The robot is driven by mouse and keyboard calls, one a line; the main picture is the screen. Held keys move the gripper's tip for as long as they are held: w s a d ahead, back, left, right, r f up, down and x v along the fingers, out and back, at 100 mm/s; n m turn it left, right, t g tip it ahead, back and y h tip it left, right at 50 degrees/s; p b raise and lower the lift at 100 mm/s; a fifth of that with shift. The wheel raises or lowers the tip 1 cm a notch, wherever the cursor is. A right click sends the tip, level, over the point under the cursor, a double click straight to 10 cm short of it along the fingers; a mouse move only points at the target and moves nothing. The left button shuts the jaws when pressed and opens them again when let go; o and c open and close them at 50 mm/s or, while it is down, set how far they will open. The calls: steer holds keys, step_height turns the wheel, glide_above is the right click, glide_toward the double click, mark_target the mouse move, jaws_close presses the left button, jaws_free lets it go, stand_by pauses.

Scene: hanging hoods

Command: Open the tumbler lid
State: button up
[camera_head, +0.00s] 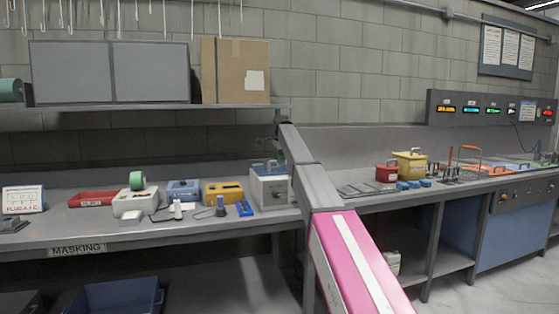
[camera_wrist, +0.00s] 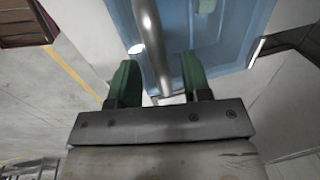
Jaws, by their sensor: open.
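The tumbler (camera_head: 270,192) is a light grey box at the right end of the left bench. Its blue lid (camera_head: 268,168) lies on top, flat as far as I can see, with a handle on it. In the wrist view the blue lid (camera_wrist: 210,30) fills the upper middle. A round metal handle bar (camera_wrist: 150,35) runs down the picture between my fingers. My gripper (camera_wrist: 160,78) is open, its two green fingers on either side of the bar, with a gap visible. In the head view my arm partly hides the gripper above the lid.
Left of the tumbler stand a yellow box (camera_head: 223,192), a blue box (camera_head: 183,190), a white box with a green roll (camera_head: 137,181) and a red tray (camera_head: 94,198). A shelf (camera_head: 140,109) overhangs the bench. The right bench holds red and yellow containers.

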steer(key=shift+f, duration=0.15)
jaws_close()
steer(key=shift+w, duration=0.1)
